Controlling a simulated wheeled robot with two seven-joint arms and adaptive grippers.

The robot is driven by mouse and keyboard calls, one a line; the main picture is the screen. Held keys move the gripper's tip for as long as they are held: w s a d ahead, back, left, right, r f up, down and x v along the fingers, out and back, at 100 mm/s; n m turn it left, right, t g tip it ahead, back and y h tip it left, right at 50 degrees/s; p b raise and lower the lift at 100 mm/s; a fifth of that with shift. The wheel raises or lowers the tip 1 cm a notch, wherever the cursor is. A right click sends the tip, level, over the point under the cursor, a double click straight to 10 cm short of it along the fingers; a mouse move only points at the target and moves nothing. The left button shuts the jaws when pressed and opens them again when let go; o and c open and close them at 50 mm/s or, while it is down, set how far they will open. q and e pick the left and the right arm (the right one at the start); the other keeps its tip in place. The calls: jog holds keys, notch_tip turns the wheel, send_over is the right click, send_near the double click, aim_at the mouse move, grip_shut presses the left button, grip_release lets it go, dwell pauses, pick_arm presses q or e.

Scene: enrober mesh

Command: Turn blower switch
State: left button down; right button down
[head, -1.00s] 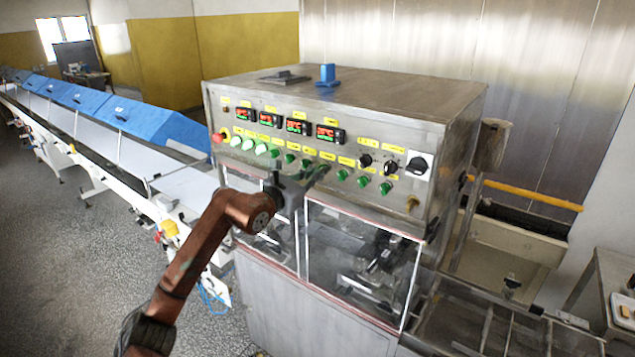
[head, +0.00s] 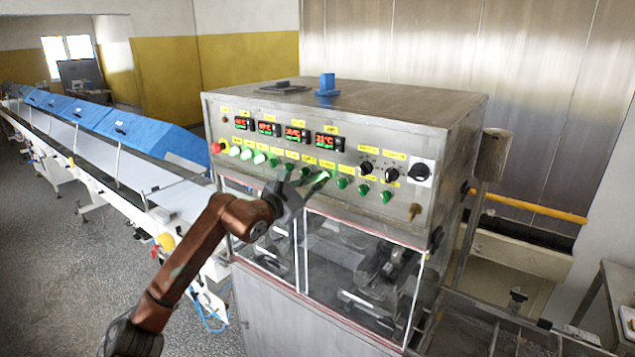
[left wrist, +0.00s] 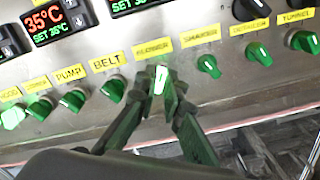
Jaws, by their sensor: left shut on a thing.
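The blower switch (left wrist: 160,80) is a green knob under a yellow label reading BLOWER in the left wrist view. Its front glows bright green-white and its handle stands nearly upright. My left gripper (left wrist: 161,98) is shut on it, one finger on each side, and the fingers hide part of its sides. In the head view the left gripper (head: 312,182) reaches the panel's lower switch row, where the blower switch (head: 321,176) shows as a bright patch at the fingertips. My right gripper is not in view.
Other green knobs sit close on both sides, including belt (left wrist: 113,90) and shaker (left wrist: 208,66). Several at the left end of the row are lit. A red button (head: 216,148) is at the panel's left. Clear doors (head: 365,265) lie below the panel.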

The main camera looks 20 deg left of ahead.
pick_arm(q)
jog(key=c, duration=2)
grip_release()
jog(key=shift+c, duration=0.2)
jog(key=v, duration=1.2)
